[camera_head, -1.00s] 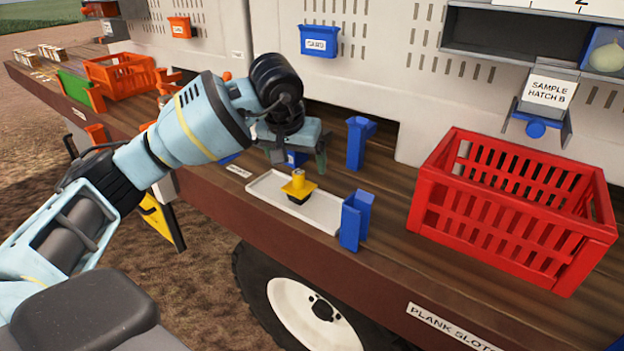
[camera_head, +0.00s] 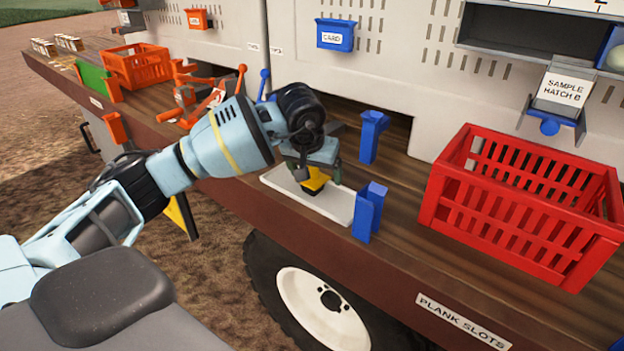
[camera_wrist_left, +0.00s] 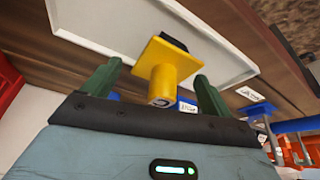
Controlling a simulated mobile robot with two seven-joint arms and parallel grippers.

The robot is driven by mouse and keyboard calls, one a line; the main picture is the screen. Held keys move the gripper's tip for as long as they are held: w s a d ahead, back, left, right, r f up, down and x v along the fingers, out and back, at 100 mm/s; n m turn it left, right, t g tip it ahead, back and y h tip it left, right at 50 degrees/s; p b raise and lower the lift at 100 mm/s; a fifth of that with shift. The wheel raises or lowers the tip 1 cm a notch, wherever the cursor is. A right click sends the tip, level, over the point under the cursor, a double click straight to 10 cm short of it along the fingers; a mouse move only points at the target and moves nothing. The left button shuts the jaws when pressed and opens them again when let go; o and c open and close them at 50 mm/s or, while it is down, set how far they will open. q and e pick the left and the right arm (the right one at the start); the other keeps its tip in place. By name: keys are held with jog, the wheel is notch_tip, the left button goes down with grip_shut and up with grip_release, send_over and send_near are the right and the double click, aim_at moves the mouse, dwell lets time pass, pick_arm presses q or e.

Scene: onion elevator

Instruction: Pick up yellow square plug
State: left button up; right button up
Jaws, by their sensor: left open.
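The yellow square plug (camera_head: 316,180) stands on a white tray (camera_head: 340,212) on the wooden deck, its dark base down on the tray. My left gripper (camera_head: 318,170) is over the plug and hides its top in the head view. In the left wrist view the plug (camera_wrist_left: 170,68) shows a square yellow plate and a round stem. The stem end lies between the two green fingers of my left gripper (camera_wrist_left: 152,85), which are spread apart with gaps on both sides. My right gripper is not in view.
Blue upright brackets (camera_head: 369,211) and (camera_head: 373,137) stand just right of the tray. A large red crate (camera_head: 520,222) is farther right. An orange crate (camera_head: 137,66) and orange fixtures lie left. The deck's front edge runs close below the tray.

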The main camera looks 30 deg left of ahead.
pick_arm(q)
jog(key=shift+w+f, duration=0.15)
jog(key=shift+f, duration=0.25)
jog(key=c, duration=1.1)
jog(key=shift+r, duration=0.1)
